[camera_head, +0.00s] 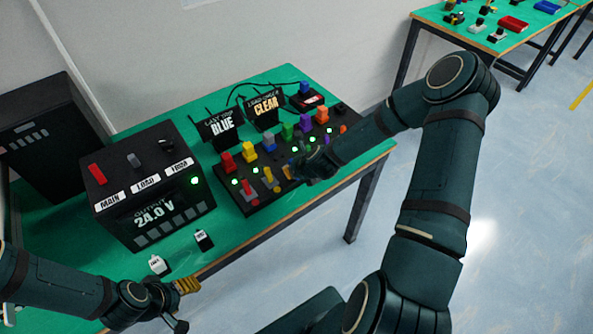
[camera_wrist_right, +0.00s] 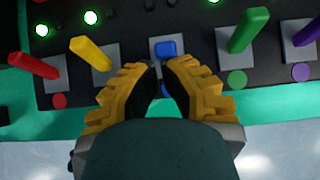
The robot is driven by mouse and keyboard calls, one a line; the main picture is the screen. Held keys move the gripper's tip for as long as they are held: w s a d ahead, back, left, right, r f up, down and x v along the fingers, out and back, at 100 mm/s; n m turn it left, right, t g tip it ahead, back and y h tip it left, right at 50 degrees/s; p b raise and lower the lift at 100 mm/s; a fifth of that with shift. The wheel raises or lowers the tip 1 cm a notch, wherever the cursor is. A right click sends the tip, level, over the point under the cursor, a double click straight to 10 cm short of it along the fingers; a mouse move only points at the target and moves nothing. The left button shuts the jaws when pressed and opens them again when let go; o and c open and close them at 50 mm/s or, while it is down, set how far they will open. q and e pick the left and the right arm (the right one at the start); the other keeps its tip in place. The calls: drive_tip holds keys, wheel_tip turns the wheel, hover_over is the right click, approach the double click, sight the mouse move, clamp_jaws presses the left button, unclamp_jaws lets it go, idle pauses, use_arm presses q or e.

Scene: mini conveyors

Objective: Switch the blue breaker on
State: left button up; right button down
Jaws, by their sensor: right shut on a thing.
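The black breaker panel (camera_head: 255,207) lies on the green table, with coloured levers and green lamps. In the right wrist view, the blue breaker's lever (camera_wrist_right: 165,48) shows as a short blue top on a grey plate, seen just past the fingertips. My right gripper (camera_wrist_right: 163,78) has its yellow fingers shut on the blue lever; their contact is partly hidden. In the head view my right gripper (camera_head: 291,172) is low over the panel's front row. My left gripper (camera_head: 187,285) is empty at the table's front left edge; its opening is unclear.
In the right wrist view, a yellow lever (camera_wrist_right: 91,54) stands left of the fingers and a green lever (camera_wrist_right: 248,30) right. A red lever (camera_wrist_right: 33,66) is farther left. A "BLUE" sign (camera_head: 221,128) and power supply (camera_head: 150,190) stand behind and left.

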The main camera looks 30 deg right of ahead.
use_arm(q)
drive_tip(key=shift+r+p, duration=0.35)
drive_tip(key=shift+r, duration=0.2)
use_arm(e)
drive_tip(key=shift+w+r+g, duration=0.15)
drive_tip(key=shift+w+g, duration=0.1)
drive_tip(key=shift+g, duration=0.05)
use_arm(q)
drive_tip(key=shift+f+b, duration=0.3)
use_arm(e)
drive_tip(key=shift+w+r, duration=0.15)
drive_tip(key=shift+w, duration=0.2)
idle(0.8)
drive_tip(key=shift+r, duration=0.1)
idle(0.5)
drive_tip(key=shift+r+p, duration=0.5)
drive_tip(key=shift+r, duration=0.25)
use_arm(q)
drive_tip(key=shift+r, duration=0.45)
